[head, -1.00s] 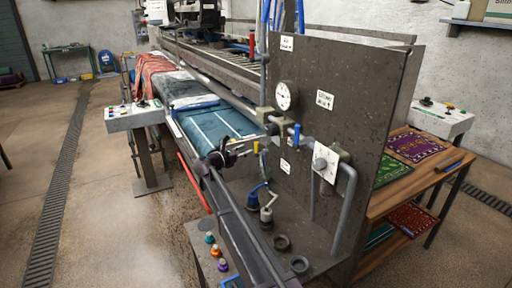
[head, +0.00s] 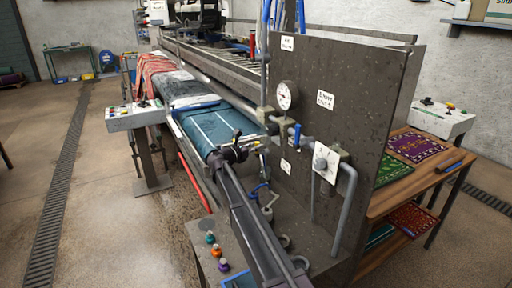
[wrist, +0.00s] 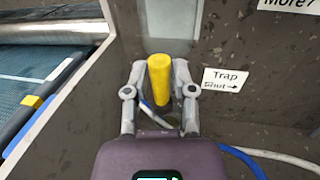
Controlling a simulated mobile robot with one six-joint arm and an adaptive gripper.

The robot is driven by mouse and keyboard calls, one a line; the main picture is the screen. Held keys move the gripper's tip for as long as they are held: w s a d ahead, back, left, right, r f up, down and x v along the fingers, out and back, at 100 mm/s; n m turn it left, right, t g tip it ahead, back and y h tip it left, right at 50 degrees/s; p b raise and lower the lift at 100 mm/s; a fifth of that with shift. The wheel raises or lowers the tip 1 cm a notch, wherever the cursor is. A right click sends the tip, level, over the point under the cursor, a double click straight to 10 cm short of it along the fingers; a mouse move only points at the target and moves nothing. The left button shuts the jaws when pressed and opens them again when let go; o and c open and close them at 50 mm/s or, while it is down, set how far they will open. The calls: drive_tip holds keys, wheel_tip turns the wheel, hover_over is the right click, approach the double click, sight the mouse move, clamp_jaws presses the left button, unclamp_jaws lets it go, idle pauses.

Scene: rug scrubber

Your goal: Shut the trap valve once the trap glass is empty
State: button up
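In the wrist view, the yellow trap valve handle (wrist: 160,80) stands upright in front of the dark panel. My gripper (wrist: 160,78) is open, with one finger on each side of the handle and narrow gaps showing. A label reading "Trap" and "Shut" with an arrow to the right (wrist: 226,79) is right of the handle. A pale block (wrist: 171,18) is above and behind it; I cannot tell whether this is the trap glass or whether any liquid is inside. In the head view, my gripper (head: 256,145) is at the panel's left edge and largely hides the handle.
The speckled panel (head: 340,70) carries a gauge (head: 287,95), a blue-handled valve (head: 297,134) and a white switch plate (head: 325,163). A blue rug (head: 215,125) lies on the machine bed left of my gripper. A blue hose (wrist: 270,155) runs low on the right in the wrist view.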

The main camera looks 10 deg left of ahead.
clamp_jaws()
drive_tip(key=shift+s+d, duration=0.1)
drive_tip(key=shift+s, duration=0.05)
drive_tip(key=s+d+f+m+h+b, duration=0.1)
drive_tip(key=m+b, duration=0.3)
drive_tip(key=m, duration=0.6)
drive_tip(key=s+d+f+m+g+h+b, duration=0.1)
drive_tip(key=s+f+m+h+b, duration=0.1)
drive_tip(key=m, duration=0.8)
drive_tip(key=shift+s+d+f+g+h+b, duration=0.25)
drive_tip(key=shift+f+h+b, duration=0.25)
drive_tip(key=shift+f+b, duration=0.5)
drive_tip(key=shift+r, duration=0.2)
drive_tip(key=o, duration=0.6)
unclamp_jaws()
drive_tip(key=shift+w, duration=0.1)
drive_tip(key=shift+o, duration=0.2)
drive_tip(key=shift+a, duration=0.1)
